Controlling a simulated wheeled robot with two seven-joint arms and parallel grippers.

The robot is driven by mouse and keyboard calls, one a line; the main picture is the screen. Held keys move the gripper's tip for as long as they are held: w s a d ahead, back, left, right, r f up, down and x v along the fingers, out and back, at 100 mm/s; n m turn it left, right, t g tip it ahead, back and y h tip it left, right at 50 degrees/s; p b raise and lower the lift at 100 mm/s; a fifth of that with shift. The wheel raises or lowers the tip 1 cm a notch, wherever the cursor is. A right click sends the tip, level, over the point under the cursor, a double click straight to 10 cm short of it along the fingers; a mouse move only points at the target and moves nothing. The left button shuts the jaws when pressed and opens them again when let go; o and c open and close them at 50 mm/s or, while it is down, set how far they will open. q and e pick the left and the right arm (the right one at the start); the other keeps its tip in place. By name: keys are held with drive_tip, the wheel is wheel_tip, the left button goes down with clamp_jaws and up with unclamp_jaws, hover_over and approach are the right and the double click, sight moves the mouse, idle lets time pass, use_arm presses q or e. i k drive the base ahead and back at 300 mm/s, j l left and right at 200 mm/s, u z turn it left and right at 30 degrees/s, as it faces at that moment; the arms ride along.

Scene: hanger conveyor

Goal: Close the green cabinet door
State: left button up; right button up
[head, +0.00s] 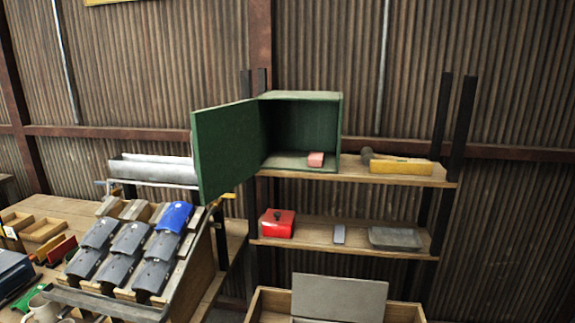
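The green cabinet (330,130) stands on the upper wooden shelf, towards its left end. Its green door (226,146) is swung wide open to the left, towards me, and reaches past the shelf's left end. A small pink block (316,159) lies inside on the cabinet floor, near the front right. Neither of my grippers shows in the head view.
The upper shelf (350,180) also holds a hammer-like tool and a yellowish wooden piece (400,166). A red box (277,223) and a grey tray (395,239) sit on the lower shelf. A rack with dark tiles (130,238) stands left, below the door.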

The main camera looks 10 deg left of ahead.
sight(225, 140)
drive_tip(key=j+z, duration=0.2)
drive_tip(key=j, duration=0.4)
drive_tip(key=i+j+z, duration=0.15)
drive_tip(key=j, duration=0.45)
drive_tip(key=k+j+z, duration=0.2)
drive_tip(key=j, duration=0.4)
drive_tip(key=j+z, duration=0.15)
drive_tip(key=j, duration=0.5)
drive_tip(key=j+z, duration=0.2)
drive_tip(key=j, duration=0.4)
drive_tip(key=k+j+z, duration=0.15)
drive_tip(key=j, duration=0.4)
